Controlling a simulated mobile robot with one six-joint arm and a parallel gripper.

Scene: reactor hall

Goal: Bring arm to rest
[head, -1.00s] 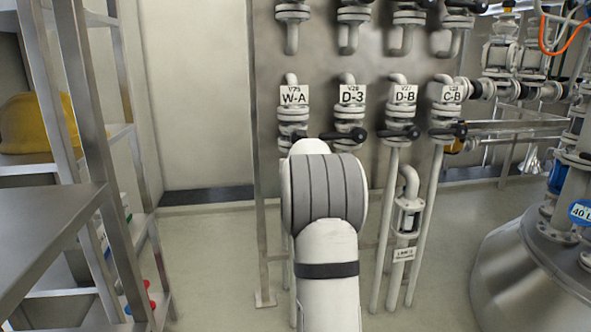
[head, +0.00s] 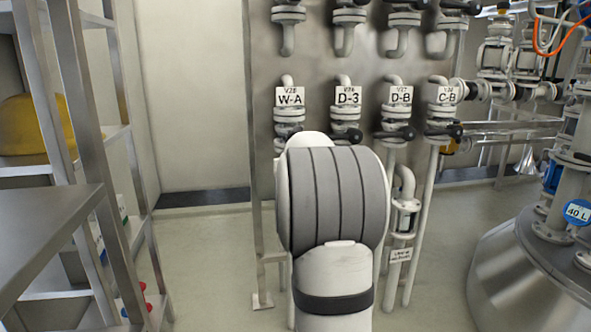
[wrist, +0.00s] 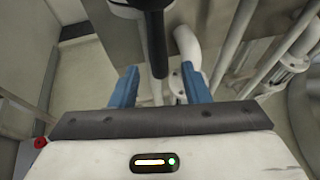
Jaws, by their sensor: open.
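My gripper (wrist: 160,88) shows in the wrist view with its two blue fingers spread apart and nothing between them. A black valve handle (wrist: 155,40) hangs down in front of the gap between the fingers, and whether it touches them cannot be told. A pale pipe elbow (wrist: 187,45) is just to its right. In the head view my arm stands in front of the valve panel (head: 215,20) and hides my gripper and part of the lower pipes.
Labelled valves W-A (head: 289,97), D-3 (head: 347,96), D-B (head: 400,95) and C-B (head: 447,95) line the panel. A steel shelf rack (head: 90,150) and bench top (head: 40,225) stand at left. A steel vessel (head: 520,275) stands at right. Floor at centre left is clear.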

